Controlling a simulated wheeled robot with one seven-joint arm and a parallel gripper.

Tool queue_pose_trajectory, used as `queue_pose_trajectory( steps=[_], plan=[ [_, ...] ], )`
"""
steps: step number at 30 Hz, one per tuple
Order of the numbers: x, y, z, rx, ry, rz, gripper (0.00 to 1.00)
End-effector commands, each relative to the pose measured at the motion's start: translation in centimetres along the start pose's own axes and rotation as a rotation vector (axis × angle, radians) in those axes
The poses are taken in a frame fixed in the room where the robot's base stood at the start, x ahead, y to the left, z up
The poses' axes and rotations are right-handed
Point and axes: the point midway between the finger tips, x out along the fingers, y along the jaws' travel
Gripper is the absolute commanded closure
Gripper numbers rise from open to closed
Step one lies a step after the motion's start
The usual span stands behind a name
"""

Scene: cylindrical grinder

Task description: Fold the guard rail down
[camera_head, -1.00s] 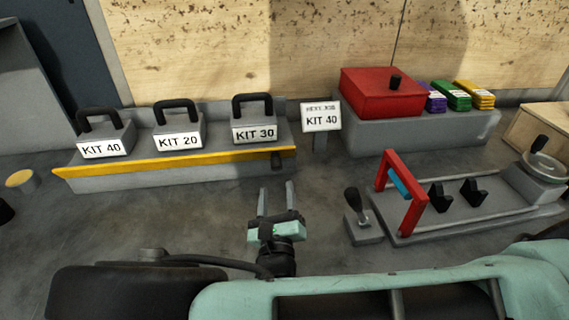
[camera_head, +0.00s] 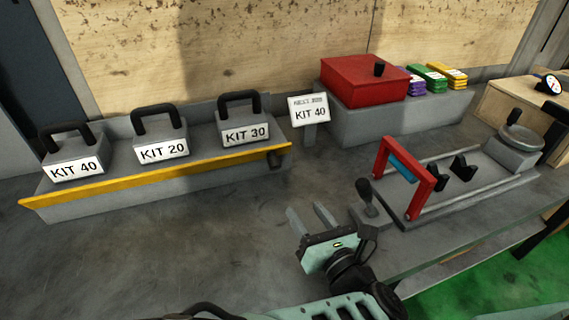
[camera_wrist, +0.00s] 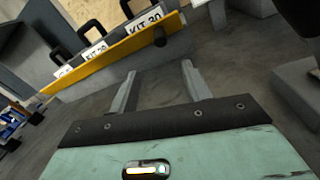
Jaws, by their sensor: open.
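The yellow guard rail (camera_head: 160,175) runs along the front of the grey kit shelf, upright in front of the kit blocks, with a dark knob (camera_head: 276,158) at its right end. In the wrist view the rail (camera_wrist: 112,53) and its knob (camera_wrist: 160,37) are ahead of the fingers. My gripper (camera_head: 309,218) is open and empty, in front of and to the right of the rail's knob end, apart from it. Its two fingers (camera_wrist: 157,85) point toward the shelf.
A sign reading KIT 40 (camera_head: 310,113) stands right of the shelf. A red box (camera_head: 362,82) and coloured packs (camera_head: 433,78) sit on a grey block. A lever (camera_head: 366,195) and a red-framed fixture (camera_head: 425,195) are close right of my gripper. Floor before the shelf is clear.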

Motion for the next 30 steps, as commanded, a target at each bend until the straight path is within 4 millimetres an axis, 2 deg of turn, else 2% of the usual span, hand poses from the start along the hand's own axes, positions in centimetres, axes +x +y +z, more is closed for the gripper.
queue_pose_trajectory(
  steps=[5,21,25,30],
  plan=[
    [2.5,0.0,0.2,0.002,-0.004,-0.001,0.52],
    [13.5,-0.1,0.2,-0.001,-0.004,-0.002,0.52],
    [15.4,-0.1,0.1,-0.001,-0.003,-0.001,0.52],
    [16.7,-0.1,0.1,-0.001,-0.003,-0.003,0.52]
  ],
)
